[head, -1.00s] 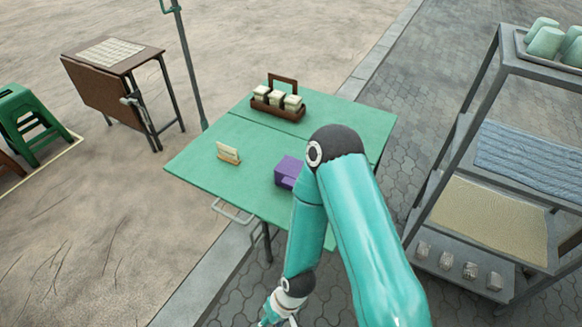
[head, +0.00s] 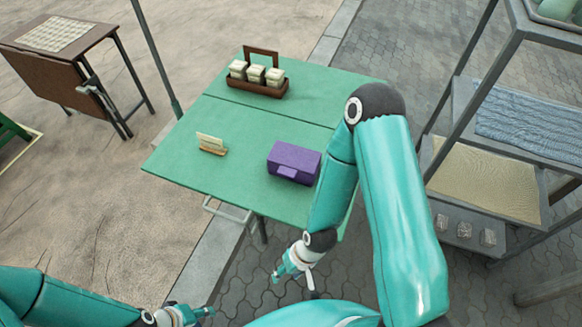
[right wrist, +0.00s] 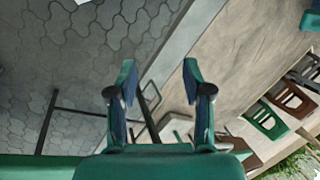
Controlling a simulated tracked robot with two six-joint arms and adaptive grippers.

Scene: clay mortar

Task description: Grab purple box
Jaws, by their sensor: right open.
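The purple box (head: 293,163) sits closed on the green table (head: 180,160), near its front edge, just left of my right arm in the head view. My right gripper (head: 283,275) hangs below and in front of the table, apart from the box. In the right wrist view its two fingers (right wrist: 160,85) are spread with nothing between them; the box is not in that view. My left gripper (head: 205,313) is at the bottom of the head view, low and far from the table; its fingers are too small to tell their state.
A brown caddy with several jars (head: 257,84) stands at the table's back. A small card holder (head: 211,145) stands left of the box. A metal shelf rack (head: 470,150) is on the right, a brown folding table (head: 75,65) at the upper left. The table's left half is mostly clear.

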